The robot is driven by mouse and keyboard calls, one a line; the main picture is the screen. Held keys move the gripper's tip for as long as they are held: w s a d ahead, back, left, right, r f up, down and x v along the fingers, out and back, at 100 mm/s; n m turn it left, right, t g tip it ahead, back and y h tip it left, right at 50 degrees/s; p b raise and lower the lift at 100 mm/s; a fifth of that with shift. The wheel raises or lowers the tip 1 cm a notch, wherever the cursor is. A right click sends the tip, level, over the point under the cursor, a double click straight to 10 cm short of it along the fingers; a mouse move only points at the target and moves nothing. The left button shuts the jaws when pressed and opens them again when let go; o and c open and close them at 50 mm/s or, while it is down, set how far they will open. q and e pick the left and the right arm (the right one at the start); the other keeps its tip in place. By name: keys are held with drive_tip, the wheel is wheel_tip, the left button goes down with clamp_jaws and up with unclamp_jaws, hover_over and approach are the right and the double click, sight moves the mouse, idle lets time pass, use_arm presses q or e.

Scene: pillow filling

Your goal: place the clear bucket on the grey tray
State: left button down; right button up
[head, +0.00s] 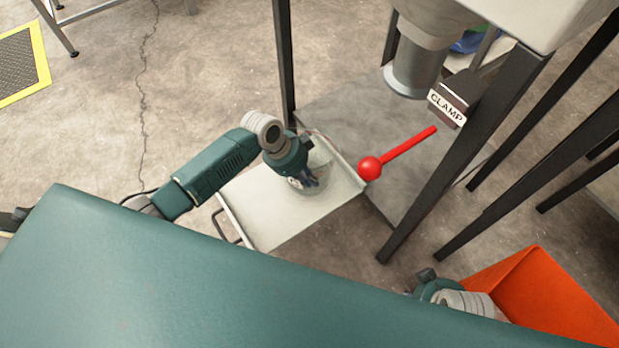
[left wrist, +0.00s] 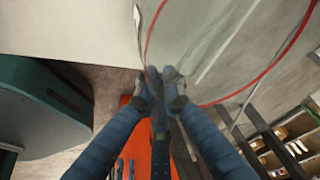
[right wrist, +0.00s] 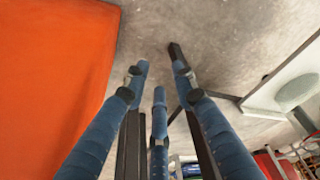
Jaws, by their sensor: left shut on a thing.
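The clear bucket (head: 322,158) is over the far right end of the pale grey tray (head: 265,215) in the head view. I cannot tell for certain whether its base touches the tray. My left gripper (head: 309,182) reaches down to the bucket and partly hides it. In the left wrist view the fingers (left wrist: 160,82) are shut on the wall of the bucket (left wrist: 215,60), which has a red line around it. My right gripper (right wrist: 157,72) has its fingers spread and empty, beside the orange bin.
A red-knobbed lever (head: 371,168) stands close right of the tray. A machine spout (head: 412,70) and a CLAMP sign (head: 447,105) hang above, with dark frame legs around them. An orange bin (head: 535,295) is at lower right. Floor left of the tray is clear.

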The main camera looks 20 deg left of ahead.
use_arm(q)
drive_tip(key=c, duration=1.9)
unclamp_jaws()
drive_tip(key=shift+o, duration=0.2)
use_arm(e)
drive_tip(key=shift+r, duration=0.1)
